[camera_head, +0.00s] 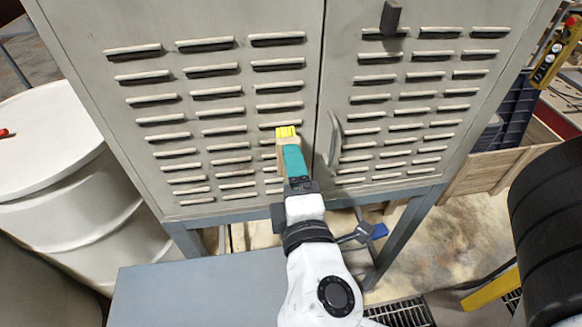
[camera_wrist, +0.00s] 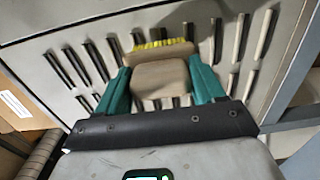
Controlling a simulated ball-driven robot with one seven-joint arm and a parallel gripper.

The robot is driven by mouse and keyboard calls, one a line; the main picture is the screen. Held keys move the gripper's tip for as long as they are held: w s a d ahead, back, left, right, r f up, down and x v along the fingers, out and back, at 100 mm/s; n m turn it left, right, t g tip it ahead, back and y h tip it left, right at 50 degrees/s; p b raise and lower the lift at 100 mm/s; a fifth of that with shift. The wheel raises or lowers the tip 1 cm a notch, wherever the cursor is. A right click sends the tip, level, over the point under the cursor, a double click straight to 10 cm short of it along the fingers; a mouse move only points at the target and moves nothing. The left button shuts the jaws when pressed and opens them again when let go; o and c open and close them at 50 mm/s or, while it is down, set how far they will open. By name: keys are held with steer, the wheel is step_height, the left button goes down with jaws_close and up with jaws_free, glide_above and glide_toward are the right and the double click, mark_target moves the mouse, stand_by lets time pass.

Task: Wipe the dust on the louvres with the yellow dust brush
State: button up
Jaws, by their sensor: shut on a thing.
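The dust brush (camera_head: 287,132) has yellow bristles and a tan wooden body. It also shows in the wrist view (camera_wrist: 160,77). My gripper (camera_head: 292,158) has teal fingers shut on the brush body, one on each side. The bristles point at the cabinet's left door. The louvres (camera_head: 214,113) are rows of short slats on both grey doors; the brush overlaps the inner column of the left door. I cannot tell whether the bristles touch them. In the wrist view the louvres (camera_wrist: 238,40) look pale at the right and dark at the left. Dust is not clearly distinguishable.
A handle (camera_head: 334,138) stands out on the right door, close to the brush. A dark latch (camera_head: 390,17) is higher up. White drums (camera_head: 60,150) stand at left, black tyres (camera_head: 550,220) at right. A blue-grey surface (camera_head: 200,290) lies in front, below the cabinet.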

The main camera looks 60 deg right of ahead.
steer(key=shift+v, duration=2.3)
steer(key=v, duration=0.3)
steer(key=shift+w+b, duration=0.1)
steer(key=shift+b, duration=0.2)
